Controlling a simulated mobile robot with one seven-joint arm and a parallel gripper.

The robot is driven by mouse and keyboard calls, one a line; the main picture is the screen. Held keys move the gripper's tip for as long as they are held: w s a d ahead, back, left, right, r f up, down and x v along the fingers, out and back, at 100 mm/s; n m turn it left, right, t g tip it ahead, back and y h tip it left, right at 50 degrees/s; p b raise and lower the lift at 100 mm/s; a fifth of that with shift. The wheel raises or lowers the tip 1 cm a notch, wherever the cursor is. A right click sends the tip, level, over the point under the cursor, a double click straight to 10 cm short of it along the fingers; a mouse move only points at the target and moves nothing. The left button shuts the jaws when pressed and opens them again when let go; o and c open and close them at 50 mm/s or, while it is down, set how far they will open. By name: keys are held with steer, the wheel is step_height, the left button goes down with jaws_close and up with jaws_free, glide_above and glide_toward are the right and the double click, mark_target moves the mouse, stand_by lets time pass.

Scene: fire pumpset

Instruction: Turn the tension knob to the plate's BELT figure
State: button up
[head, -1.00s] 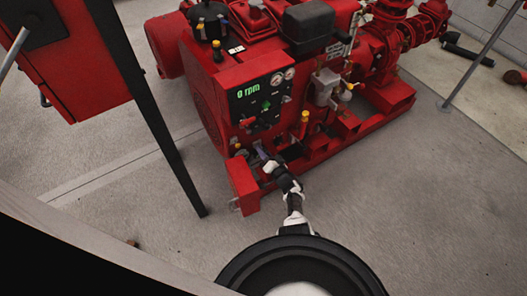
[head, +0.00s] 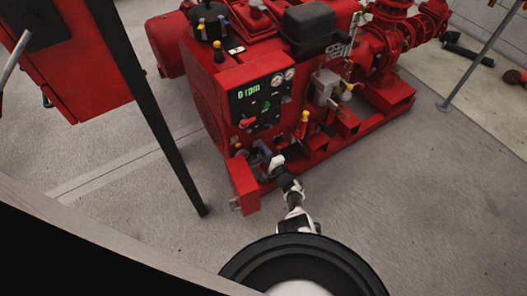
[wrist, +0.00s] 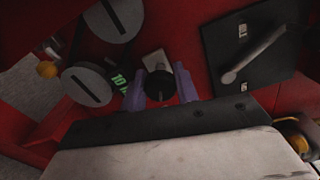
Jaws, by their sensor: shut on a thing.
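In the wrist view, a round black knob (wrist: 159,84) with a pale mark on its face stands between the two purple fingers of my gripper (wrist: 161,91). My gripper is shut on this knob, which looks like the tension knob. A small pale plate (wrist: 155,61) sits just behind the knob. A green readout (wrist: 120,80) beside it shows 10, with the rest cut off by a finger. In the head view my gripper (head: 264,151) is at the low front of the red pumpset (head: 205,90); the knob is too small to make out there.
Two grey slotted discs (wrist: 87,86) (wrist: 117,17) lie left of the knob in the wrist view. A dark panel with a grey lever (wrist: 252,55) is at the right. In the head view, a red cabinet (head: 75,65) and its black post (head: 150,115) stand left; open floor lies right.

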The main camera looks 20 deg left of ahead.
steer(key=shift+m, duration=1.1)
steer(key=o, duration=1)
steer(key=shift+c, duration=0.2)
steer(key=shift+d, duration=0.1)
steer(key=p+v, duration=0.6)
steer(key=v, duration=0.7)
steer(key=shift+s+d, duration=0.25)
steer(key=shift+s, duration=0.05)
